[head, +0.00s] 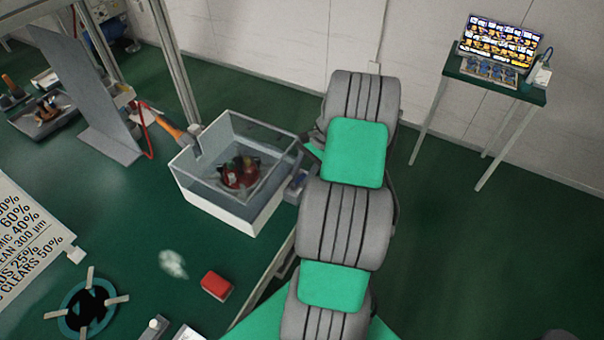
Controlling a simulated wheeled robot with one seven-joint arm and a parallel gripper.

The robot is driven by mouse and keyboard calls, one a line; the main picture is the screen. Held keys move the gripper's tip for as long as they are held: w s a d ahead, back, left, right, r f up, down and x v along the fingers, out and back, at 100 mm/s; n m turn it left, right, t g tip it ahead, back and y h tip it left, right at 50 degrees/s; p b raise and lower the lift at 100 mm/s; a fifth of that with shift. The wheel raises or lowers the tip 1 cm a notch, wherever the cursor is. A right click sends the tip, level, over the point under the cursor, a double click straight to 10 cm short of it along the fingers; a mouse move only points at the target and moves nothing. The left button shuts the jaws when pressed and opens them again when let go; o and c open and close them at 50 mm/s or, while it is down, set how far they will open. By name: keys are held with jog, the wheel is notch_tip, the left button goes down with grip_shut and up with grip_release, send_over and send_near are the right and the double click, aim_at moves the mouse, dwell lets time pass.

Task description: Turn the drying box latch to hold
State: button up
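A clear-walled box with a white lower part (240,215) stands on the green bench, left of my arm; it may be the drying box, but no label shows. Dark red and green items (240,172) lie inside it. An orange-handled piece (172,127) is at its far left corner. A small blue-grey part (296,187) is at its right side, close to my arm; I cannot tell whether it is a latch. My grey and green arm runs up the middle of the view and covers what is behind it. My gripper is not visible.
A red block (216,285), a whitish clump (173,263) and a teal ring with pale arms (87,307) lie on the bench. A grey upright panel (85,90) and metal posts stand at the back left. A small table with a screen (497,42) stands far right; floor between is clear.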

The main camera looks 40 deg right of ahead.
jog(key=v, duration=0.7)
jog(key=shift+d+r, duration=0.2)
jog(key=shift+r, duration=0.15)
